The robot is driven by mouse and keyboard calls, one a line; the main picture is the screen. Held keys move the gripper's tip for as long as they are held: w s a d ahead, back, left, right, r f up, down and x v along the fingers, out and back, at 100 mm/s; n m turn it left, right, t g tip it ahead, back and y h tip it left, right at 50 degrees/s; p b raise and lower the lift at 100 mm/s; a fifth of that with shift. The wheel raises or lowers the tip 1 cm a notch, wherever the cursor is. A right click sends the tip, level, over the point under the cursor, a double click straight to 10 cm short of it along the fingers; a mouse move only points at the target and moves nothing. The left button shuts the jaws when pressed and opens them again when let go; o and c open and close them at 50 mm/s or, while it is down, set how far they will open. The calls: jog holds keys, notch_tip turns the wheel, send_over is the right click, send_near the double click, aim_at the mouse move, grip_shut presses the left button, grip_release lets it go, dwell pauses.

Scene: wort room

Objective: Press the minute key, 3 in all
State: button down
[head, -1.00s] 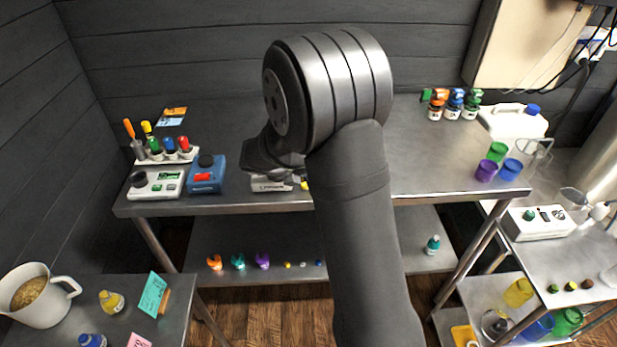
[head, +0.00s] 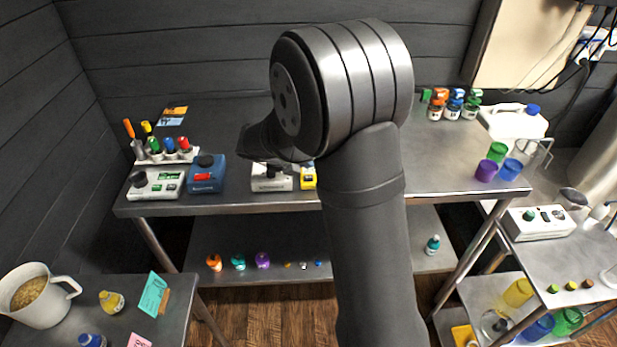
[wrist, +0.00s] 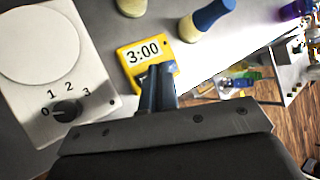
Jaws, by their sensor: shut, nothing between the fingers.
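The yellow timer (wrist: 143,53) lies in the middle of the wrist view, and its display reads 3:00. In the head view the yellow timer (head: 308,181) stands at the front edge of the back bench, partly behind my arm. My gripper (wrist: 157,82) is shut and empty. Its fingertips are over the lower part of the timer, just below the display, and hide the keys there. I cannot tell whether the tips touch the timer. In the head view my fingertips are not clearly visible.
A white device with a knob marked 0 to 3 (wrist: 67,108) sits close left of the timer. A blue device (head: 206,178) stands farther left on the bench.

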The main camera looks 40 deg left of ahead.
jog(key=shift+r, duration=1.5)
